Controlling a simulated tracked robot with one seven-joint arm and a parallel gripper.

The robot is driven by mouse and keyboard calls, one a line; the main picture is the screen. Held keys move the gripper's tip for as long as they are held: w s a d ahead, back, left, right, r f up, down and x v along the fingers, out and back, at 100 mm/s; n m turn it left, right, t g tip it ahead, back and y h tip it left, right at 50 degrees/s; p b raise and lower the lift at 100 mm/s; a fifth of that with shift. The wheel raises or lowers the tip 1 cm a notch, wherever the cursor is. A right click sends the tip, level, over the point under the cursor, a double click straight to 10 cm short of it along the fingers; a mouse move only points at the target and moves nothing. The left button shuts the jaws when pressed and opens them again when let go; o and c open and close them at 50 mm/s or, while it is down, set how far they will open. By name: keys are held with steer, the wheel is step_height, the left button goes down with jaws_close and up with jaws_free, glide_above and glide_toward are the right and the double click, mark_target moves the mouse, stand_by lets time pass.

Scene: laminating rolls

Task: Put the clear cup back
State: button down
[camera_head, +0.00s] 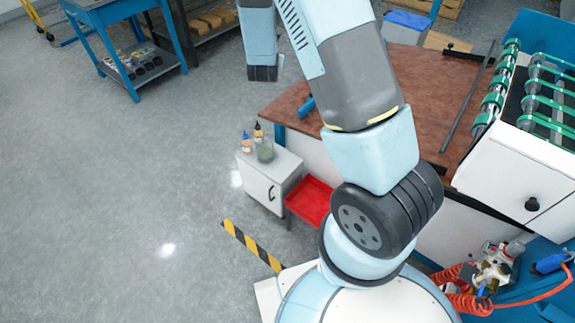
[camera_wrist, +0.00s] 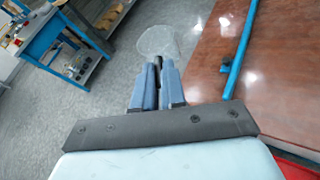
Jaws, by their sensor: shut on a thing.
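My gripper (camera_wrist: 157,62) shows in the wrist view with its two blue fingers close together, shut on the clear cup (camera_wrist: 158,42). The cup is see-through and sits at the fingertips, above the grey floor and left of the table edge. Its outline is faint, so I cannot tell how far it is tilted. In the head view the fingers cannot be made out.
A white cabinet (camera_head: 286,178) holds two small bottles and a glass-like container (camera_head: 265,152). A red tray (camera_head: 311,200) is beside it. A brown table (camera_wrist: 285,75) carries a blue tube (camera_wrist: 240,45). A blue cart (camera_head: 122,45) stands at the upper left. Open floor lies left.

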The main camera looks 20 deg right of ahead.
steer(key=s+a+f+m+h, duration=0.1)
steer(key=a+f, duration=0.1)
steer(key=f, duration=0.4)
steer(key=s+a+f+h, duration=0.1)
steer(key=s+a+f, duration=0.15)
steer(key=f, duration=0.25)
steer(key=s+a+f+m+g+h, duration=0.3)
steer(key=s+f+m+g+h, duration=0.15)
steer(key=s+f, duration=1.7)
glide_above(279, 173)
steer(key=shift+m+y, duration=0.25)
steer(key=shift+m, duration=0.1)
steer(key=f, duration=1)
steer(key=shift+s+a+f, duration=0.15)
steer(key=shift+s+f, duration=0.1)
steer(key=shift+f, duration=0.15)
steer(key=shift+w+d+f, duration=0.25)
steer(key=shift+w+f, duration=0.15)
steer(key=shift+f, duration=0.15)
steer(key=shift+a+f, duration=0.1)
steer(key=shift+f, duration=1.35)
